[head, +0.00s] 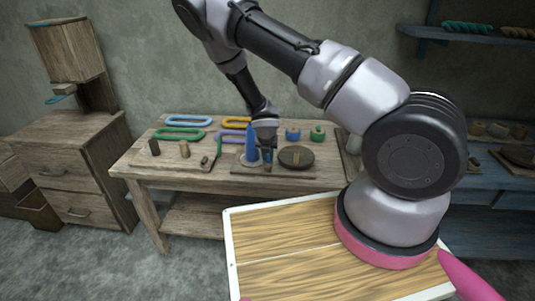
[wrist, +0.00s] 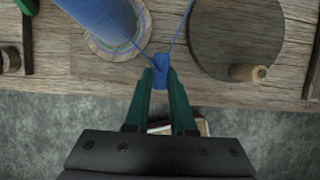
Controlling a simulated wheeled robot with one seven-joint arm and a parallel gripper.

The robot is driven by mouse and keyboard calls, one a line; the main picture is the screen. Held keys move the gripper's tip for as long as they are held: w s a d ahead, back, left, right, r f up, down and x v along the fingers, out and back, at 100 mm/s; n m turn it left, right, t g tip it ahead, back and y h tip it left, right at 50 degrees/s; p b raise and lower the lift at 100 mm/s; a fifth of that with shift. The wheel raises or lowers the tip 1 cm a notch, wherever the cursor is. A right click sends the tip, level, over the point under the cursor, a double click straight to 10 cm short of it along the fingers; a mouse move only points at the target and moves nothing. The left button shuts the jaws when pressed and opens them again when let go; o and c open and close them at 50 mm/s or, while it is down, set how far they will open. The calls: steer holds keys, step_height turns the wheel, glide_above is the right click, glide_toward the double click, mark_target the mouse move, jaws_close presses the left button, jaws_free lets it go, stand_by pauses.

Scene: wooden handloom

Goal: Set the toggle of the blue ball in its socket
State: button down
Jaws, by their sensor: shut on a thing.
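My gripper (wrist: 160,80) is shut on a small blue toggle (wrist: 160,62), held between its fingertips over the front part of the table. One blue thread runs from the toggle up left to a large blue ball or cone of yarn (wrist: 95,18); another runs up and out of view. The blue yarn stands on a round striped base (wrist: 130,45). In the head view the blue yarn (head: 250,145) is upright just left of my gripper (head: 266,158). I cannot make out the socket for certain in either view.
Right of the toggle is a dark round disc (wrist: 225,35) with a wooden peg (wrist: 248,72) at its edge. Green, orange and purple loops (head: 187,120) lie at the back of the wooden table (head: 150,185). Wooden pegs (head: 154,147) stand at its left.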

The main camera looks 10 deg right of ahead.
steer(key=c, duration=0.7)
jaws_free()
steer(key=v, duration=1)
steer(key=shift+s+r, duration=0.1)
steer(key=shift+r, duration=0.25)
steer(key=shift+r, duration=0.1)
